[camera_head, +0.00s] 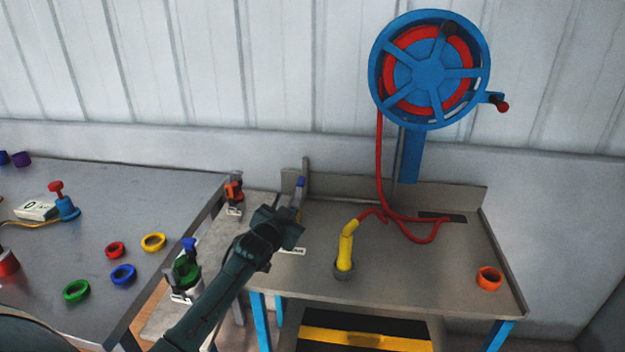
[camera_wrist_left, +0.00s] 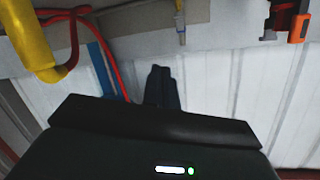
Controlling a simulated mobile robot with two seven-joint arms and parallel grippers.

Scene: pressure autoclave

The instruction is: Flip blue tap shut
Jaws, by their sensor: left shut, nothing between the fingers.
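In the left wrist view the tap (camera_wrist_left: 181,30) is a slim upright piece with a yellowish part, near the top and just beyond the fingertips. My left gripper (camera_head: 290,217) is shut and empty, close in front of the tap; I cannot tell whether it touches. The shut fingers (camera_wrist_left: 161,69) also show in the left wrist view. My right gripper is not in view.
A yellow nozzle (camera_head: 346,248) with a red hose stands in a holder on the workbench, right of my gripper. A blue hose reel (camera_head: 428,72) hangs above. A red-orange device (camera_head: 234,190) and a green device (camera_head: 186,270) stand at left. An orange ring (camera_head: 489,278) lies at right.

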